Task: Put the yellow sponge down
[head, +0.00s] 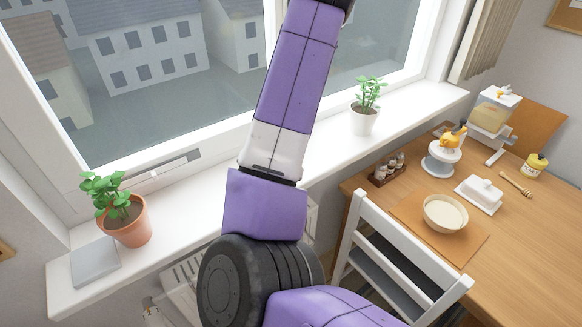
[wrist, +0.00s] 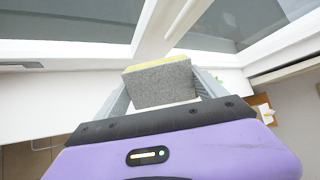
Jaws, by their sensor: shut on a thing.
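In the wrist view my gripper (wrist: 162,92) is shut on the yellow sponge (wrist: 160,84). The sponge's grey face is toward the camera, with a thin yellow edge along its top. It is held between the two grey fingers, in front of the window frame and above the white sill (wrist: 75,97). I cannot tell how high it is above the sill. In the head view my purple arm reaches up across the window, and the gripper and sponge are out of the frame.
On the sill (head: 185,205) stand a potted plant (head: 128,225), a grey flat object (head: 95,262) and a white-potted plant (head: 364,120). The sill between the plants is mostly bare. A white chair (head: 385,255) and a wooden table (head: 530,240) with a bowl (head: 445,213) are at the right.

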